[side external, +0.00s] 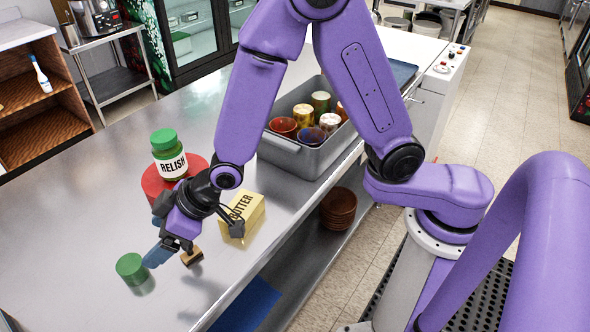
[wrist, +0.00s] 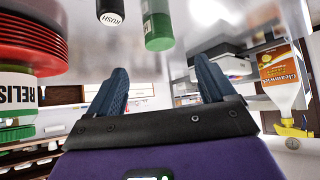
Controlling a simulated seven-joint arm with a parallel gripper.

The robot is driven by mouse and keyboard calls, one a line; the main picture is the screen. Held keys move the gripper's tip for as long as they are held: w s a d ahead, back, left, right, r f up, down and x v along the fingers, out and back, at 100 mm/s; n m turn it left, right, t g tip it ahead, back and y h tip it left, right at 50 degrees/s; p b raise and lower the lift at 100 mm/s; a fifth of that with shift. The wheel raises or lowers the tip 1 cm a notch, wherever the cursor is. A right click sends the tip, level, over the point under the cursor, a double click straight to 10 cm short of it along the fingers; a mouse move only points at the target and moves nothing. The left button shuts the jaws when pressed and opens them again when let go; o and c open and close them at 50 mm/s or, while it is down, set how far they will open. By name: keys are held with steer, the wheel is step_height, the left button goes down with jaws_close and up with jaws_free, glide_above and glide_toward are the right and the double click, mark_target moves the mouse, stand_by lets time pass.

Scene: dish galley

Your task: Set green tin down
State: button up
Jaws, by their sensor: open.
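The green tin (side external: 131,268) stands upright on the steel counter (side external: 70,235) near its front left part. In the wrist view the green tin (wrist: 158,25) shows at the top, beyond the fingertips. My gripper (side external: 155,241) is low over the counter, just right of the tin in the side view. In the wrist view my gripper (wrist: 163,80) has its two blue fingers wide apart with nothing between them. The tin is not held. Whether a finger touches it, I cannot tell.
A relish jar (side external: 168,160) stands on stacked red plates (side external: 152,187) behind my gripper. A butter box (side external: 241,217) and a small wooden-looking item (side external: 192,257) are to the right. A grey bin (side external: 310,160) holds several cups. The counter left of the tin is clear.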

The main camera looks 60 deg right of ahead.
steer(key=s+d+r+n+g+h, duration=0.2)
steer(key=s+d+r+g+h, duration=0.1)
steer(key=s+d, duration=0.9)
steer(key=s+d+r+n+g+h, duration=0.2)
steer(key=s+d+r, duration=0.3)
steer(key=s+d, duration=0.7)
steer(key=d+g, duration=0.1)
steer(key=d, duration=0.4)
steer(key=shift+s+h, duration=0.2)
steer(key=shift+h, duration=0.2)
